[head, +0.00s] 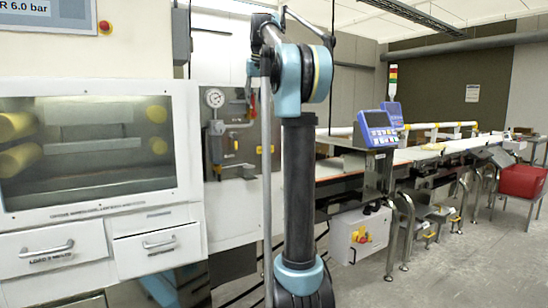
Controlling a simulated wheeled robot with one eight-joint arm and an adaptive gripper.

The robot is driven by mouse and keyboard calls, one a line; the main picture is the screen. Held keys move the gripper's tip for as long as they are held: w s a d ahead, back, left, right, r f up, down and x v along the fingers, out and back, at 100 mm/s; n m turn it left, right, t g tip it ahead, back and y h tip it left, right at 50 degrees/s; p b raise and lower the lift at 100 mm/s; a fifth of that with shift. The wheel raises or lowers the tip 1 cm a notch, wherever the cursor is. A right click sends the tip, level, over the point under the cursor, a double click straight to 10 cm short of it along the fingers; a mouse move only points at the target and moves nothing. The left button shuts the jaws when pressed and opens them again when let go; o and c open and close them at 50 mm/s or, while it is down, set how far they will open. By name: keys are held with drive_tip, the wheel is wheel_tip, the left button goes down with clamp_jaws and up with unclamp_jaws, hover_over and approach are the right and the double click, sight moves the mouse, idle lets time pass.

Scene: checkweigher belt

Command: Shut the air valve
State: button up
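A grey panel (243,172) on the wall left of my arm carries a round pressure gauge (214,98) and grey air piping (215,148) below it. Small yellow and red parts show on the piping and panel. Which one is the valve's handle, and how it is turned, is too small to tell. My arm stands upright in front of the panel's right side and bends back at the top. A slim dark part below the teal wrist, perhaps my gripper (248,94), is near the panel's upper right. Its fingers are not clear, and I see nothing held.
A white cabinet with a window (95,200) and drawers (160,243) stands at left. A conveyor (345,166) with a blue display (378,128) runs to the right. A red crate (522,181) stands at far right. Grey floor is open at lower right.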

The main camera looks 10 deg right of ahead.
drive_tip(key=a+v, duration=0.1)
drive_tip(key=v, duration=1.6)
drive_tip(key=s+f, duration=0.6)
drive_tip(key=f, duration=0.6)
drive_tip(key=s+f+g, duration=0.1)
drive_tip(key=s+f, duration=0.6)
drive_tip(key=f, duration=0.6)
drive_tip(key=s+f, duration=0.7)
drive_tip(key=f, duration=0.5)
drive_tip(key=shift+f+m, duration=0.2)
drive_tip(key=shift+m, duration=0.1)
drive_tip(key=shift+s+a, duration=0.1)
